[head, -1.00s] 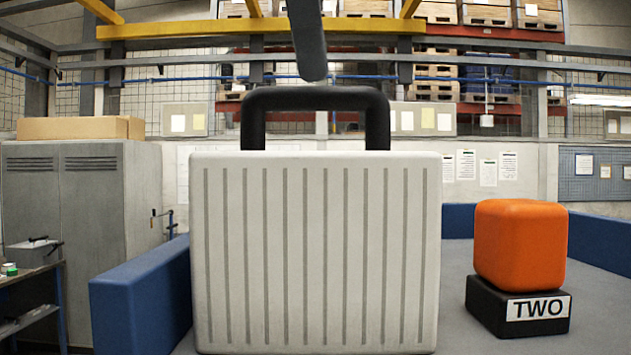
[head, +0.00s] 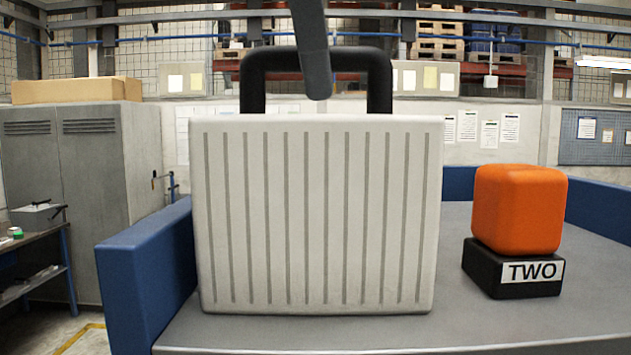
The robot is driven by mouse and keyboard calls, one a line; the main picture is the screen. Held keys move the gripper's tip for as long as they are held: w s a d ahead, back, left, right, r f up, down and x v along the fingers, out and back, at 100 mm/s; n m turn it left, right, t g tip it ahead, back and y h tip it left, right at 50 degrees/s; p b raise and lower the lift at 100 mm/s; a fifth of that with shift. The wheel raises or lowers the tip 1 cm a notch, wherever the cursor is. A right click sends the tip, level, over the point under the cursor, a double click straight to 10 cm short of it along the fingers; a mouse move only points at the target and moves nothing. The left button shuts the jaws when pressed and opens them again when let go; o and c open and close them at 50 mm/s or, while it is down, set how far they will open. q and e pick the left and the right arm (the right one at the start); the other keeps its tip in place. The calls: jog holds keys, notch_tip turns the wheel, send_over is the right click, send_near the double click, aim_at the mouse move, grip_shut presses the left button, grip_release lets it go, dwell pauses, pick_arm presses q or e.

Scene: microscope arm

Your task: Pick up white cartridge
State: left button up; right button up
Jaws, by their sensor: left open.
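The white cartridge (head: 316,215) is a large ribbed box standing upright on the grey table, in the middle of the head view. Its black handle (head: 253,70) arches over the top. My left gripper (head: 318,90) comes down from the top edge as a dark grey finger. Its tip overlaps the middle of the handle's top bar and reaches into the opening below it. It appears to be in front of the bar; I cannot tell if it touches. Only one finger shows; the gripper is open and the cartridge still stands on the table. My right gripper is not in view.
An orange block (head: 518,208) sits on a black base (head: 490,278) labelled TWO, right of the cartridge. A blue rim (head: 150,270) borders the grey table (head: 300,335) at left, back and right. A grey cabinet (head: 90,190) stands left, beyond the table.

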pick_arm(q)
jog(key=shift+f, duration=0.15)
dwell(0.3)
grip_shut()
dwell(1.2)
